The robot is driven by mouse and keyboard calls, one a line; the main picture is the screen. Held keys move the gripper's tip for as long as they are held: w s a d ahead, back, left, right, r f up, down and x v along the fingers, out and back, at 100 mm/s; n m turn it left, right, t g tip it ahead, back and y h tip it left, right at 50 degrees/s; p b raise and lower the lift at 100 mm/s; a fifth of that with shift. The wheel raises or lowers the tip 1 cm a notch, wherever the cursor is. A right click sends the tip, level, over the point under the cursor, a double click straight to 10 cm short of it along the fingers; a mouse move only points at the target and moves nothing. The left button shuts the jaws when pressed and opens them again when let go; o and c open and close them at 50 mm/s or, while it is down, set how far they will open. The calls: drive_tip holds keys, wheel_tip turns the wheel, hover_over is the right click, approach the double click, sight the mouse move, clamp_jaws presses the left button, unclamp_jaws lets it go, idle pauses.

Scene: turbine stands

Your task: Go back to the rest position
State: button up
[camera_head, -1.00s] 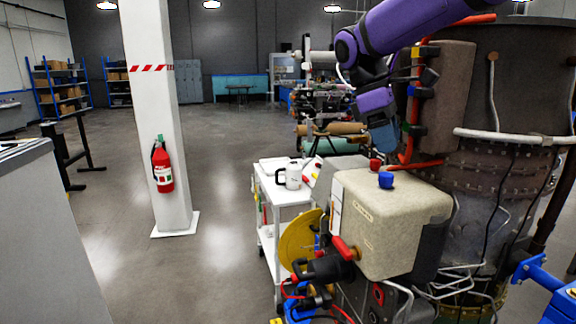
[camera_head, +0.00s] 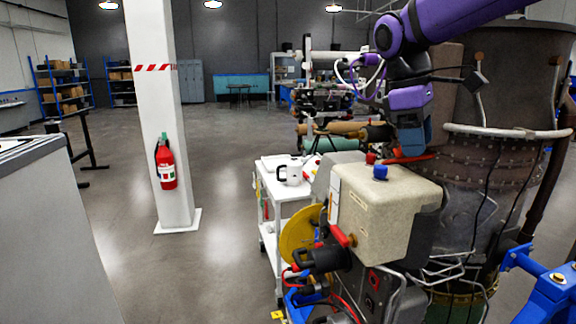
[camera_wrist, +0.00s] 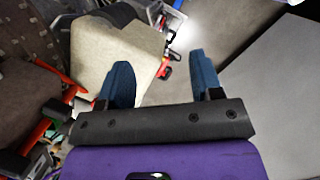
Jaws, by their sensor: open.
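My gripper (camera_head: 412,142), with blue fingers on a purple arm, is in the head view at upper right, in front of the large turbine (camera_head: 490,160). It looks to be just above and behind the beige box (camera_head: 380,210). In the wrist view my gripper (camera_wrist: 162,78) has its two blue fingers spread apart with nothing between them. The beige box (camera_wrist: 110,55) is behind the left finger in that view. Whether a finger touches anything cannot be told.
A pillar (camera_head: 158,100) with a fire extinguisher (camera_head: 166,165) is further left. The floor between pillar and cart is clear.

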drive_tip(key=s+d+f+m+t+y, duration=0.1)
drive_tip(key=s+d+f+m+t, duration=0.1)
drive_tip(key=s, duration=0.5)
drive_tip(key=s+d+f+m+t+y, duration=0.1)
drive_tip(key=s+d+f+m+t, duration=0.1)
drive_tip(key=s+m, duration=0.3)
drive_tip(key=s+d+f+m+t, duration=0.2)
drive_tip(key=s+d+m, duration=0.1)
drive_tip(key=s, duration=0.5)
drive_tip(key=shift+s+d+y, duration=0.2)
drive_tip(key=shift+s+y, duration=0.2)
